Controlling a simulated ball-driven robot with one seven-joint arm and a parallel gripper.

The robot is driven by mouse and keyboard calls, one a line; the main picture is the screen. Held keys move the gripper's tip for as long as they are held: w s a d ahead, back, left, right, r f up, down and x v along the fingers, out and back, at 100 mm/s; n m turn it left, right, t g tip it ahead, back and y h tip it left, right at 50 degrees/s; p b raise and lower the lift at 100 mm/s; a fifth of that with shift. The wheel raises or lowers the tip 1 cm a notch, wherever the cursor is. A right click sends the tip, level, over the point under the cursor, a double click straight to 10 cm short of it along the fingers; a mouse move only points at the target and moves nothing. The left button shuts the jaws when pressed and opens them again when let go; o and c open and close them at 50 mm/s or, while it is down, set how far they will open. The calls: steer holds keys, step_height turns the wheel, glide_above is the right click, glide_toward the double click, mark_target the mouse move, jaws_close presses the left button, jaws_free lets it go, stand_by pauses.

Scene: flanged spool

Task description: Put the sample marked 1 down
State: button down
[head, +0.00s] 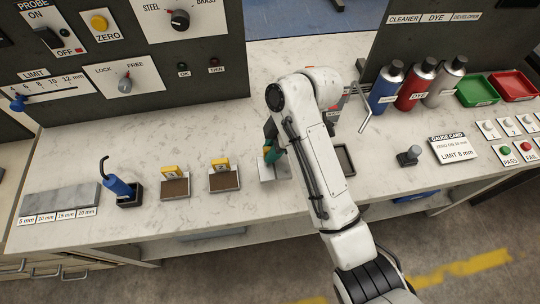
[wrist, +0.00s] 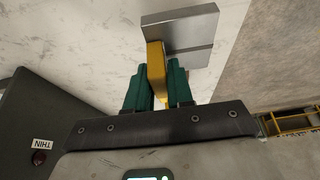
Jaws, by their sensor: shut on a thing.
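The sample in my grip has a yellow handle (wrist: 156,68) and a grey metal plate (wrist: 185,30). Its number cannot be read in either view. My gripper (wrist: 157,82) has its green fingers closed on either side of the yellow handle. In the head view, my gripper (head: 270,152) is over the counter, left of my arm's white link. The metal plate (head: 268,173) shows just below the fingers, at or close to the counter top; whether it touches cannot be told. My arm hides part of this area.
Two brown-faced samples with yellow tags (head: 175,186) (head: 224,179) stand to the left on the counter (head: 100,150). Farther left are a blue-handled tool (head: 118,186) and a grey step block (head: 60,198). Right of my arm are a dark tray (head: 344,160), a knob-topped piece (head: 409,156) and bottles (head: 416,85).

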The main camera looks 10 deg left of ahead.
steer(key=shift+w+a+f, duration=0.2)
steer(key=shift+w+f, duration=0.15)
steer(key=shift+f, duration=0.15)
steer(key=shift+w+a+f, duration=0.15)
steer(key=shift+w+f, duration=0.15)
steer(key=shift+f, duration=0.15)
steer(key=shift+f+p, duration=0.5)
steer(key=shift+f, duration=0.85)
steer(key=shift+f, duration=0.1)
steer(key=c, duration=1)
jaws_free()
steer(key=p+v, duration=0.1)
steer(key=v, duration=1.1)
